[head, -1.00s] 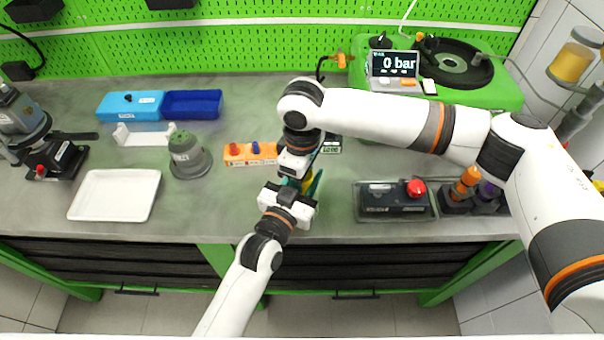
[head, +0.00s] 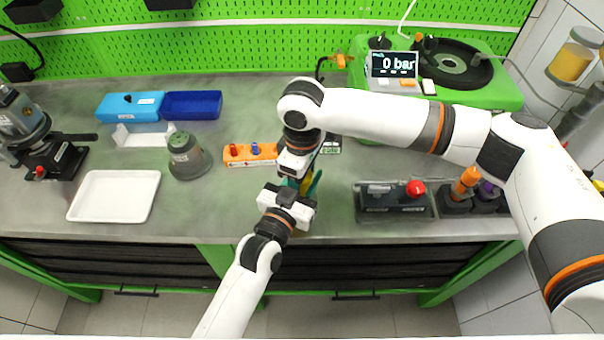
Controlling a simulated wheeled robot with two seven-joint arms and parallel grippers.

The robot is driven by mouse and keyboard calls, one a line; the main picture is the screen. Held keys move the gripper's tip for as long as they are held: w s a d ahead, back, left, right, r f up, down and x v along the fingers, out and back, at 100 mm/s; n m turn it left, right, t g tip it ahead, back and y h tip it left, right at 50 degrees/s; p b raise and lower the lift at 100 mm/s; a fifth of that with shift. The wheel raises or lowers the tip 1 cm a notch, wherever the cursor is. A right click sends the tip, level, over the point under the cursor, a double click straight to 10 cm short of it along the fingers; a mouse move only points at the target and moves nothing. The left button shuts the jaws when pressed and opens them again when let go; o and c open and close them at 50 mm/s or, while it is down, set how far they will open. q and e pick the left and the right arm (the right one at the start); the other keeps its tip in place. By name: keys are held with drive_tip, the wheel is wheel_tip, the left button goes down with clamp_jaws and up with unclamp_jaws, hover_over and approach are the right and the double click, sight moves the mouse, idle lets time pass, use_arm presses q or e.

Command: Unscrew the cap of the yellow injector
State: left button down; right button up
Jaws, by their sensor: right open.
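The yellow injector (head: 306,184) shows only as a small yellow patch between my two grippers, at the middle of the bench. Its cap is hidden and cannot be made out. My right gripper (head: 302,181) reaches down from above at the injector and is open. My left gripper (head: 297,189) comes in from the near side, close below the right one. Teal fingers show on both sides of the yellow patch, but the grippers overlap, so the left gripper's jaws and any grip on the injector are hidden.
An orange holder (head: 240,161) with red and blue pieces stands just left of the grippers. A black box with a red button (head: 395,210) is to the right. A white tray (head: 115,194) and blue bins (head: 190,104) are further left. Bare bench lies between tray and grippers.

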drive_tip(key=shift+s+a+r, duration=0.1)
drive_tip(key=shift+s+r, duration=0.05)
drive_tip(key=shift+r, duration=2.1)
use_arm(q)
drive_tip(key=c, duration=0.8)
unclamp_jaws()
